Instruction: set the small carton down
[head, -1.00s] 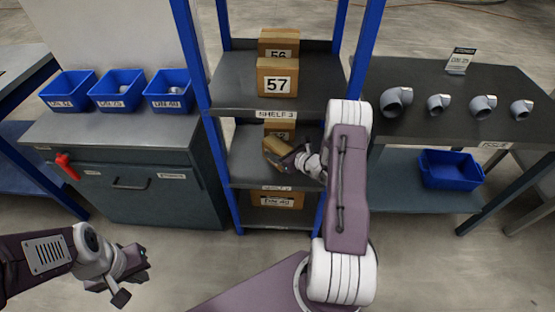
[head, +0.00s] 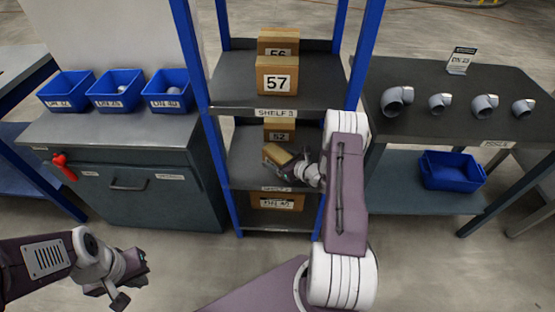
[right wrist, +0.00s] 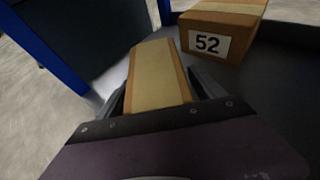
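The small carton (head: 277,155) is a brown box with a paler tape strip on top. It is inside the middle shelf bay, left of and in front of the carton marked 52. In the right wrist view, the small carton (right wrist: 159,75) lies between the two fingers of my right gripper (right wrist: 160,95), which look closed against its sides. In the head view, the right gripper (head: 296,165) is partly hidden by its own arm. Whether the carton's underside touches the shelf (head: 250,172) cannot be told. My left gripper (head: 130,281) is empty and open, low at the left.
Carton 52 (right wrist: 222,30) stands close to the right of the held carton. Blue rack posts (head: 197,95) bound the bay. Cartons 57 (head: 277,76) and 56 (head: 278,42) stand on the shelf above, another carton (head: 277,201) below. Shelf room left of the carton is clear.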

